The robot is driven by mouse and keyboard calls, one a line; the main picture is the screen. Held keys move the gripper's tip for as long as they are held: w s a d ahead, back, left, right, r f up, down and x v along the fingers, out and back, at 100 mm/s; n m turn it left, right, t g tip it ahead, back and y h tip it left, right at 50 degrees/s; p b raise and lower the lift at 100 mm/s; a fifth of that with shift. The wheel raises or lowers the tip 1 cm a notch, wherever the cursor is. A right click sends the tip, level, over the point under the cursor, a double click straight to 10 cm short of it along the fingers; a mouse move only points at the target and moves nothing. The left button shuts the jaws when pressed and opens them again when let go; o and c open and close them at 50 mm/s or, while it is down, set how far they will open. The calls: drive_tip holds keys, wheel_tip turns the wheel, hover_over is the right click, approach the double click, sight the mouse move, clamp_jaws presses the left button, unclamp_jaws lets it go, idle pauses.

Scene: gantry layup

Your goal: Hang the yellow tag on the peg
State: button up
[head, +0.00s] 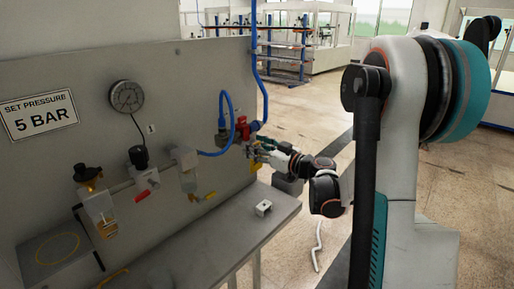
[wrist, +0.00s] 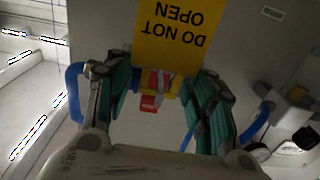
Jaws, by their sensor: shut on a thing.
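The yellow tag (wrist: 170,40) reads DO NOT OPEN, upside down, in the wrist view. It extends up from between the fingers of my gripper (wrist: 160,85), which is shut on it near its lower edge. In the head view my gripper (head: 260,150) is at the right edge of the grey panel, close to the red valve (head: 242,128). There only a small yellow patch shows by the fingers. A small red part (wrist: 149,104) shows beyond the fingers in the wrist view. I cannot make out the peg in either view.
The grey panel (head: 190,80) carries a pressure gauge (head: 127,96), several fittings and a blue hose (head: 224,105). A grey ledge (head: 220,232) below it holds a small metal block (head: 263,208). A white cord (head: 317,245) lies on the floor. Open floor lies behind my arm.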

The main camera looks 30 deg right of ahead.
idle(0.4)
drive_tip(key=o, duration=1)
drive_tip(key=shift+c, duration=0.2)
